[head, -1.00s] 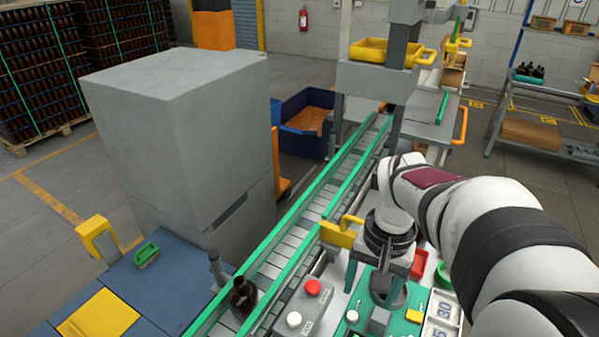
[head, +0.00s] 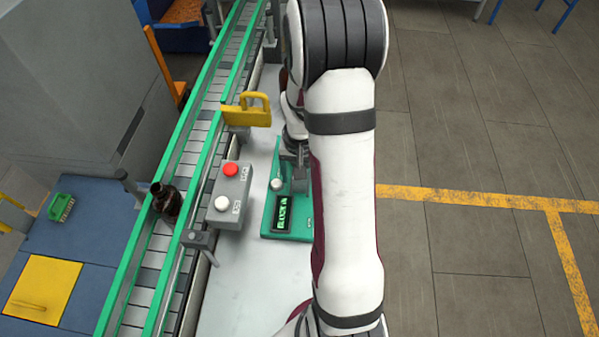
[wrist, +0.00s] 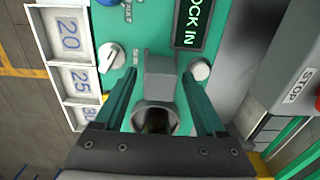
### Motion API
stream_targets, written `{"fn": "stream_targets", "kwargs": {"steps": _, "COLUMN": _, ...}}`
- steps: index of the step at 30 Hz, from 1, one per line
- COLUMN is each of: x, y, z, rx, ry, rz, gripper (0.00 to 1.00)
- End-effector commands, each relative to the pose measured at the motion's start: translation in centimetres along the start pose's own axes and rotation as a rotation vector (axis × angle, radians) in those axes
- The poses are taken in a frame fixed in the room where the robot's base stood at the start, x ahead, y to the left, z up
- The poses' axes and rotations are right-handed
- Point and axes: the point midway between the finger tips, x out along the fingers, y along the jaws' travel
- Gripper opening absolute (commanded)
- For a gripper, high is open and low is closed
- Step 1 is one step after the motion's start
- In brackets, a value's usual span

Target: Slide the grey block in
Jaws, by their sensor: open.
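The grey block (wrist: 160,72) stands on the green panel (wrist: 150,38) in the wrist view, right beside a round grey ring (wrist: 137,121) with a dark inside. I cannot tell what is in the ring. The panel's display (head: 283,213) is lit and reads BLOCK IN; part of it also shows in the wrist view (wrist: 190,22). My gripper (wrist: 159,75) is open, with one green finger on each side of the block and a visible gap to both. In the head view my arm hides much of the panel.
A white knob (wrist: 111,56) and a white button (wrist: 200,69) flank the block. In the head view, a grey button box (head: 230,195) and a conveyor (head: 185,165) with an amber bottle (head: 167,205) stand left of the panel.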

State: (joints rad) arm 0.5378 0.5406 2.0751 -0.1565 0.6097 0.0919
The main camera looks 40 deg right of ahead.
Motion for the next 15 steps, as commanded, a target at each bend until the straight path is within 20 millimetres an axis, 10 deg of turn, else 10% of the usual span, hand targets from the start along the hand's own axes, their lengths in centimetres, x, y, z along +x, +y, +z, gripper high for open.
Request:
{"fn": "stream_targets", "kwargs": {"steps": 6, "x": 0.02, "y": -0.01, "z": 0.0, "rx": 0.0, "ry": 0.0, "rz": 0.0, "gripper": 0.71}}
{"fn": "stream_targets", "kwargs": {"steps": 15, "x": -0.01, "y": -0.01, "z": 0.0, "rx": 0.0, "ry": 0.0, "rz": 0.0, "gripper": 0.17}}
